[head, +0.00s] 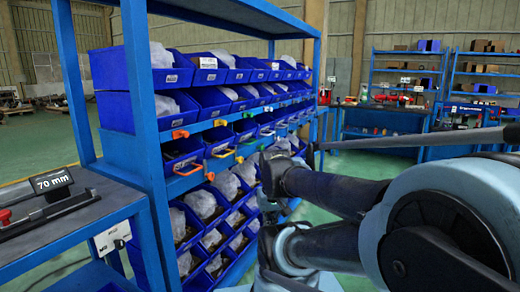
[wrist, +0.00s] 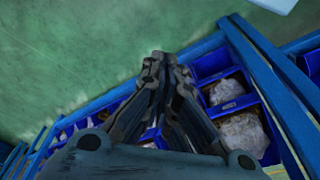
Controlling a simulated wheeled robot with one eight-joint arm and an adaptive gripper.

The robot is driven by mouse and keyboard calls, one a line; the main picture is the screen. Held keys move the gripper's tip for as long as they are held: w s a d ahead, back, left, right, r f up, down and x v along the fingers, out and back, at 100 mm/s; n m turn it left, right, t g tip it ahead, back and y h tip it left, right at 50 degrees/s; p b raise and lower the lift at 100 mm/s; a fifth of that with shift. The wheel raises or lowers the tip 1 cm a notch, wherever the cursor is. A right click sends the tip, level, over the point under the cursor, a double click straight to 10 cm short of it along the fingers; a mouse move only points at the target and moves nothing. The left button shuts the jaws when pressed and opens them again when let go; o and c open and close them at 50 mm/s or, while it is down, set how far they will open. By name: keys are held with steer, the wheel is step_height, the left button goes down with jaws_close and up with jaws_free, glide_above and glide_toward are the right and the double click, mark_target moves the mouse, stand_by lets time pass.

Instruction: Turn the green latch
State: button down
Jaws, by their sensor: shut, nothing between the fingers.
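A row of small coloured latches runs along the blue rail on the front of the shelf rack in the head view. My gripper (head: 268,170) is in front of the rack, to the right of the green latch. In the wrist view my gripper (wrist: 165,58) is shut and empty, and no green latch shows there.
The blue rack (head: 143,110) holds several blue bins (head: 160,70) with bagged parts. Bins also show beside the fingers in the wrist view (wrist: 225,90). A blue table (head: 75,225) with a "70 mm" sign (head: 51,181) stands at left. Green floor (head: 40,135) is open behind.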

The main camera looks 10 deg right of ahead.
mark_target(263, 148)
steer(key=c, duration=2.3)
jaws_free()
